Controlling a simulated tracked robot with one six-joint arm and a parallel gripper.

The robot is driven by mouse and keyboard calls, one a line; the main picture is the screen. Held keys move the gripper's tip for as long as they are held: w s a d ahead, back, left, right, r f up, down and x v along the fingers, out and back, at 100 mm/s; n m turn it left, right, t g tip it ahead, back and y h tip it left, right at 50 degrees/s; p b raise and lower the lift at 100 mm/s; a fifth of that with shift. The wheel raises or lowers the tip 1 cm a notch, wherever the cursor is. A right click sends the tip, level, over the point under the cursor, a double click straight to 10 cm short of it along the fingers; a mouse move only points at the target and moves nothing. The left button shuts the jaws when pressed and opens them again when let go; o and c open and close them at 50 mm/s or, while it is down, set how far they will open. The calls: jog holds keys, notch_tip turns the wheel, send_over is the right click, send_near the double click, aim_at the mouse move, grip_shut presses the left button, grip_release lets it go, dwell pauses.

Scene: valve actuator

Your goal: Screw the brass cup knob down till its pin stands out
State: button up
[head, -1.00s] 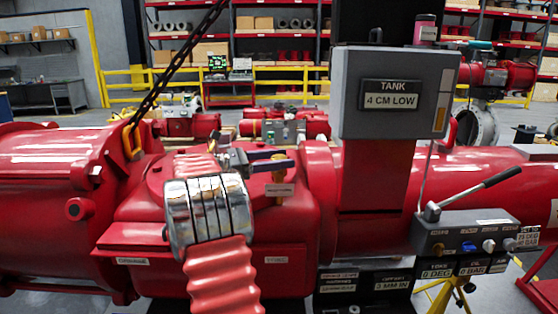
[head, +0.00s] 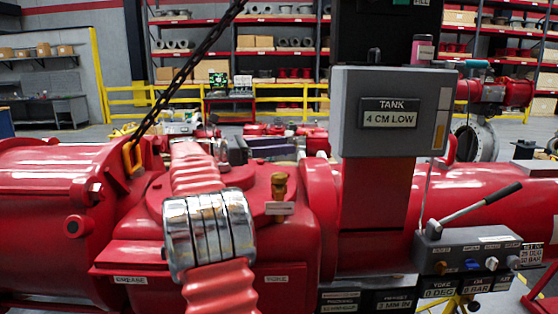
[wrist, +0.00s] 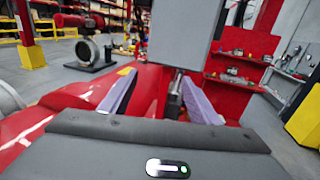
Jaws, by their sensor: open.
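The brass cup knob (head: 279,187) stands upright on top of the red actuator housing (head: 297,232) in the head view, above a small label plate. Whether a pin stands out of it is too small to tell. My gripper (head: 268,148) has purple fingers; it appears above and behind the knob, apart from it in the picture. In the wrist view my gripper (wrist: 158,82) is open, its two purple fingers wide apart with nothing held. A grey upright rod shows beyond them near the right finger. I cannot make out the knob in the wrist view.
A grey tank gauge box (head: 392,112) reading "4 CM LOW" stands right of the knob. A control box (head: 470,255) with a lever (head: 478,207) and small coloured knobs is at the lower right. A black chain (head: 190,68) hangs at the left.

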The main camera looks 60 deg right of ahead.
jog(key=shift+r, duration=0.35)
jog(key=shift+a, duration=0.1)
jog(key=shift+w+a+f+t, duration=0.1)
jog(key=shift+w+a+t, duration=0.1)
jog(key=shift+a+t, duration=0.1)
jog(key=w+a+f+m+t+y, duration=0.15)
jog(key=a+f+t, duration=0.25)
jog(key=a, duration=0.5)
jog(key=w+a+f+t+y, duration=0.1)
jog(key=w+a+f+t, duration=0.25)
jog(key=a, duration=0.55)
jog(key=w+a+f+m+t+y, duration=0.1)
jog(key=a+f+t, duration=0.4)
jog(key=a, duration=0.4)
jog(key=s+a+f+m+t+y, duration=0.2)
jog(key=a+f, duration=0.2)
jog(key=a, duration=0.6)
jog(key=s+a+f+m+t+y, duration=0.1)
jog(key=s+a+f+t+y, duration=0.1)
jog(key=a, duration=0.8)
jog(key=s+a+f+m+t+y, duration=0.2)
jog(key=a+f+y, duration=0.2)
jog(key=a+f, duration=0.3)
jog(key=a, duration=0.4)
jog(key=shift+s+m, duration=0.3)
jog(key=shift+m, duration=0.05)
jog(key=shift+c, duration=0.7)
